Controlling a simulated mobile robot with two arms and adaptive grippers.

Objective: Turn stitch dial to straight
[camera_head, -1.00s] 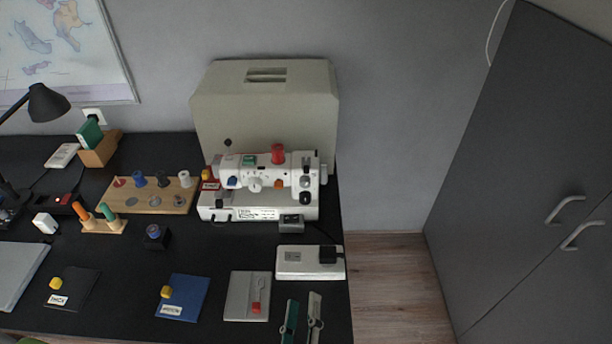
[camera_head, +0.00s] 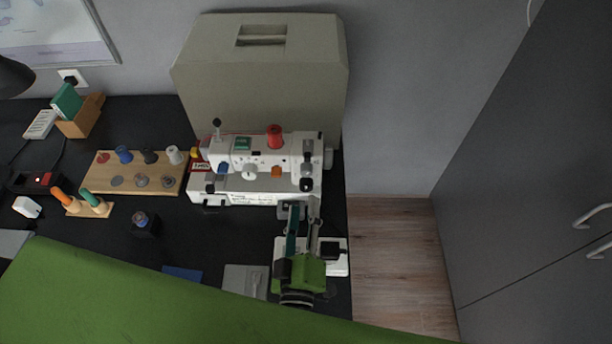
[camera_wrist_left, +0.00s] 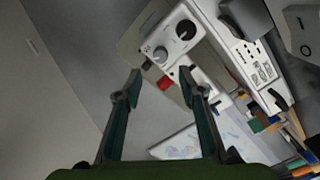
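The white sewing machine (camera_head: 232,184) stands on the black desk in front of its beige cover. A white round knob (camera_head: 249,174) and a small black dial (camera_head: 306,185) are on its front; I cannot read which is the stitch dial or its setting. In the left wrist view a black dial (camera_wrist_left: 185,29) and a grey knob (camera_wrist_left: 160,53) show on a white end of the machine. My left gripper (camera_head: 303,208) is open and empty, its fingers pointing at the machine's right end, just in front of it. No contact with a dial is visible. My right gripper is not in view.
The beige cover (camera_head: 200,85) stands behind the machine. A white power block or pedal (camera_head: 338,266) lies under my gripper. A spool board (camera_head: 97,180) and screwdriver stand (camera_head: 72,207) are at left. My green left arm hides the desk's front. Floor is open at right.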

